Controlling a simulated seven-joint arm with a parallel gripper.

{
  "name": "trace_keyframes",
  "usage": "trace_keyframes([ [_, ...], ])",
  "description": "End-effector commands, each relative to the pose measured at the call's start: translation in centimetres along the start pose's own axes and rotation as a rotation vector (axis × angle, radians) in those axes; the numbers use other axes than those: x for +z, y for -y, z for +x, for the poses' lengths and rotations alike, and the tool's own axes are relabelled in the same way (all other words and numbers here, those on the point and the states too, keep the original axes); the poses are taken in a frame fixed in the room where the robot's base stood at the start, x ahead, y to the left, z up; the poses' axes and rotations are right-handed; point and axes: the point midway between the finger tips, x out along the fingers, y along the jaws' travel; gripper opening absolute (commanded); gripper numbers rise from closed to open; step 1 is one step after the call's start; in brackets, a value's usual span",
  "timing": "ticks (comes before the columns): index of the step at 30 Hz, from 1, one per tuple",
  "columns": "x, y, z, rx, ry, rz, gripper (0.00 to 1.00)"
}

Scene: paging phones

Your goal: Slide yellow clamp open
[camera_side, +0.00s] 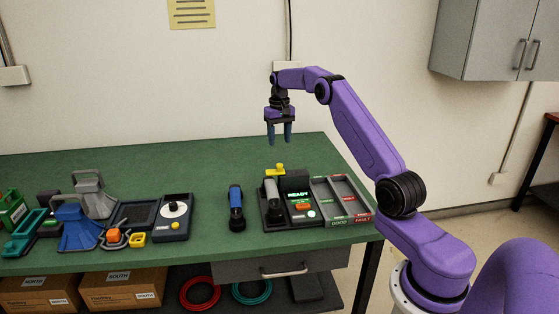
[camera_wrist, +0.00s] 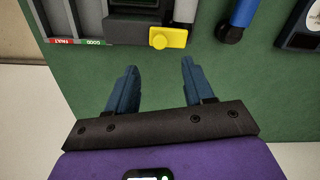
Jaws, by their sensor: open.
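The yellow clamp (camera_side: 279,169) sits at the back edge of a dark test station (camera_side: 296,216), just behind a grey cylindrical piece (camera_side: 272,191). In the wrist view the yellow clamp (camera_wrist: 168,37) is at the top centre, against the station's edge. My gripper (camera_side: 279,140) hangs above and behind the clamp with its blue fingers pointing down. In the wrist view my gripper (camera_wrist: 155,80) is open and empty, with green table between its fingers. The clamp is ahead of the fingertips and apart from them.
A dark blue handset (camera_side: 236,207) lies left of the station. A grey tray (camera_side: 343,198) marked GOOD and FAULT adjoins its right side. The station's screen (camera_side: 297,195) reads READY. A device with a round dial (camera_side: 175,215) and a blue funnel-like object (camera_side: 77,228) stand further left.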

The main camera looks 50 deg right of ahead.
Motion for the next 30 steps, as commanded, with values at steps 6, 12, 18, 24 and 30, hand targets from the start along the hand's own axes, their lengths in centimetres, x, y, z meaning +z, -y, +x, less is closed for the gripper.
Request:
trace_keyframes([
  [6,0.1,-0.1,4.3,0.000,0.004,0.001,0.52],
  [12,0.1,-0.1,7.3,0.001,0.003,0.001,0.52],
  [18,0.0,-0.1,8.8,0.000,0.000,0.001,0.52],
  [24,0.0,0.0,9.1,0.000,-0.001,0.001,0.52],
  [30,0.0,0.0,9.1,0.000,-0.001,0.001,0.33],
])
